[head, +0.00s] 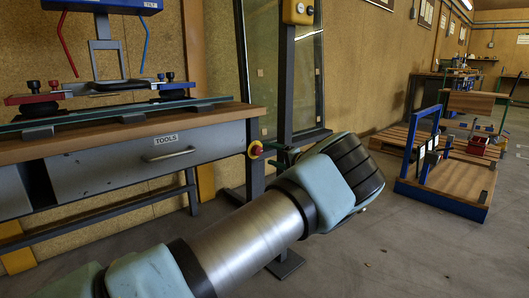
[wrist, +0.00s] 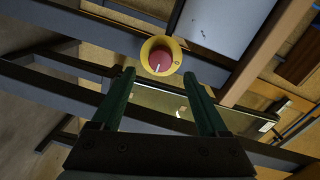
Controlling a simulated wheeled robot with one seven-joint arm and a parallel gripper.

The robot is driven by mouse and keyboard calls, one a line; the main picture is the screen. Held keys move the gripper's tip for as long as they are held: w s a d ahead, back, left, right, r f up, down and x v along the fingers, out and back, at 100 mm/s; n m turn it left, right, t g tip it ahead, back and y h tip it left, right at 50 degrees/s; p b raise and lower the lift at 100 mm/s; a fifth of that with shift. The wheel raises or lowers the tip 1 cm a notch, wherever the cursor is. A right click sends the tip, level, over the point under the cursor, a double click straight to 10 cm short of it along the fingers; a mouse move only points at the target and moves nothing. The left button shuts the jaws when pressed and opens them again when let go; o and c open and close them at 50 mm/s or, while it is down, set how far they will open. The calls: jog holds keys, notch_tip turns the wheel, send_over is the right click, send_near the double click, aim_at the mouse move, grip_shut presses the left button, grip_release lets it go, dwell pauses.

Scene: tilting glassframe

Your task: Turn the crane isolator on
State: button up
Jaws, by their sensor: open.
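A round red rotary knob on a yellow base, which looks like the isolator (head: 255,149), sits on the grey leg at the right end of the workbench. In the wrist view the isolator (wrist: 160,57) is ahead of my gripper, with a white pointer mark towards the bottom of the picture. My gripper (wrist: 160,75) is open and empty, with one green finger on each side below the knob. In the head view my gripper (head: 271,156) is just right of the knob, partly hidden by my arm. I cannot tell any contact.
The workbench (head: 100,132) has a drawer labelled TOOLS (head: 165,140) and carries a lifting frame with red and blue handles (head: 103,50). A post with a yellow control box (head: 298,11) stands behind my arm. A blue-framed cart (head: 440,195) stands right. Floor between is clear.

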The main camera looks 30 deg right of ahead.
jog(key=v, duration=0.5)
jog(key=shift+s+d+p, duration=0.1)
jog(key=shift+s+p, duration=0.25)
jog(key=shift+s, duration=0.05)
